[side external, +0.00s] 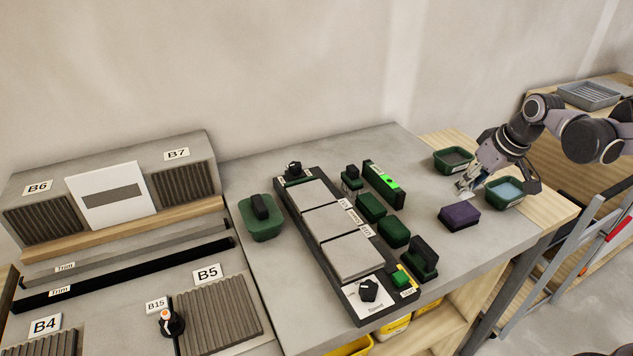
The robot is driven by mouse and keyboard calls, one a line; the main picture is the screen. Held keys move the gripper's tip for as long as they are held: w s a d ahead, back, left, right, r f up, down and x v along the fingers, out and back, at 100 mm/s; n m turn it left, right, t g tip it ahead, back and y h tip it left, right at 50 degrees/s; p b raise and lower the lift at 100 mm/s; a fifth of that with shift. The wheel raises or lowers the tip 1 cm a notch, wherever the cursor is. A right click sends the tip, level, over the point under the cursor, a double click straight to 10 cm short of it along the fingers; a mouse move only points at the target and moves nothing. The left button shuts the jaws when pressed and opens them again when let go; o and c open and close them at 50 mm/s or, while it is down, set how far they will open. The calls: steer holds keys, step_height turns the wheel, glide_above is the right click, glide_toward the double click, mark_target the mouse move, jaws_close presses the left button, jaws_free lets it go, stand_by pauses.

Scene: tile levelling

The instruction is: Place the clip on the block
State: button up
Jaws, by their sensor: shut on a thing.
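My gripper (465,184) is at the right side of the grey bench, pointing down and left. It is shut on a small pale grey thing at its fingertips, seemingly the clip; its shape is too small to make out. A purple block (459,216) lies on the bench just below the gripper in the picture. The gripper looks slightly above and behind it, and I cannot tell whether they touch. Which block the task means is not clear, as green blocks (394,232) also lie along the tile rig.
A dark rig with three grey tiles (326,224) fills the bench middle. A green level (384,185) and black-handled tools (422,258) stand beside it. Green tubs (453,160) (504,192) flank my gripper. Another tub (262,222) sits left. Bench near the purple block is clear.

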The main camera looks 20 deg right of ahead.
mark_target(467, 195)
steer(key=shift+f, duration=2)
steer(key=shift+f, duration=0.15)
steer(key=o, duration=0.8)
steer(key=v, duration=1.2)
steer(key=s+a+f+t, duration=0.1)
steer(key=s+a, duration=0.1)
steer(key=s+a+f, duration=0.2)
steer(key=s+a, duration=0.1)
steer(key=s+a+f+t, duration=0.1)
steer(key=s+a, duration=0.1)
steer(key=a, duration=0.1)
steer(key=shift+s+f+t, duration=0.2)
steer(key=shift+f+t, duration=0.1)
steer(key=shift+f, duration=0.1)
